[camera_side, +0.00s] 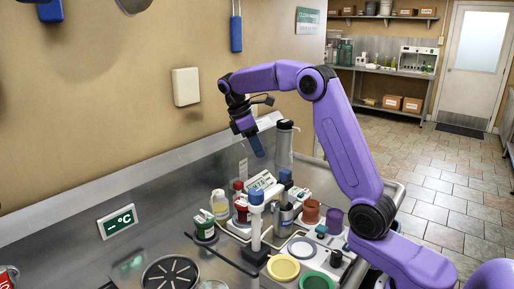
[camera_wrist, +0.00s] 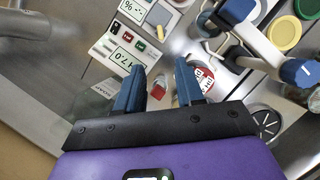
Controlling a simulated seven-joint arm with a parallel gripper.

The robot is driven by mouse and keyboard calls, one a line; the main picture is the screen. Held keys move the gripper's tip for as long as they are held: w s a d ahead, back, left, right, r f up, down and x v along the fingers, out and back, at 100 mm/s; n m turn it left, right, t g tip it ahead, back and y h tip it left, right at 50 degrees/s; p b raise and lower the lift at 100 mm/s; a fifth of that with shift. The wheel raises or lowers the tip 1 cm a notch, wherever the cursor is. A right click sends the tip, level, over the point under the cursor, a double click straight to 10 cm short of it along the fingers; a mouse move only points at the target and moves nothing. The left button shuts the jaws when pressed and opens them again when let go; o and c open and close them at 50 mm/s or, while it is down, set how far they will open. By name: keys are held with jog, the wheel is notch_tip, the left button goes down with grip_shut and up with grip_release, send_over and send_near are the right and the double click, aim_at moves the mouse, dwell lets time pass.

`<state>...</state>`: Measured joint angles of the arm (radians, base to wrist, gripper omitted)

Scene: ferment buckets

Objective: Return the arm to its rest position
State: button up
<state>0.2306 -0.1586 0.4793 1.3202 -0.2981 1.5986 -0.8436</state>
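My gripper (camera_side: 256,145) hangs high over the steel bench, near the wall and above a crowded group of bottles and instruments. Its blue fingers point down. In the wrist view the two fingers of my gripper (camera_wrist: 159,91) stand apart with nothing held between them. A small red-capped item (camera_wrist: 158,88) shows in the gap, lower down and apart from the fingers. My purple arm is raised and bent, reaching in from the right.
Below stand a white jug (camera_side: 219,204), a green-labelled bottle (camera_side: 204,225), a white post with blue top (camera_side: 256,215) and a tall grey cylinder (camera_side: 284,145). Yellow (camera_side: 283,267) and green (camera_side: 317,282) round dishes lie in front.

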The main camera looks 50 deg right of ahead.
jog(key=s+a+m+y, duration=0.3)
jog(key=s+a, duration=0.2)
jog(key=a, duration=0.6)
jog(key=s+a+m+y, duration=0.3)
jog(key=s+a, duration=0.3)
jog(key=a, duration=0.5)
jog(key=s+d+f+n+t, duration=0.1)
jog(key=s+f+n, duration=0.1)
jog(key=s, duration=0.5)
jog(key=s+d+f+n+t+h, duration=0.1)
jog(key=s+d+f+n, duration=0.1)
jog(key=s, duration=0.6)
jog(key=s+d+f+n+t+h, duration=0.1)
jog(key=s+d+f+n, duration=0.1)
jog(key=s+n, duration=0.3)
jog(key=s+f, duration=0.1)
jog(key=s, duration=0.2)
jog(key=shift+f, duration=0.35)
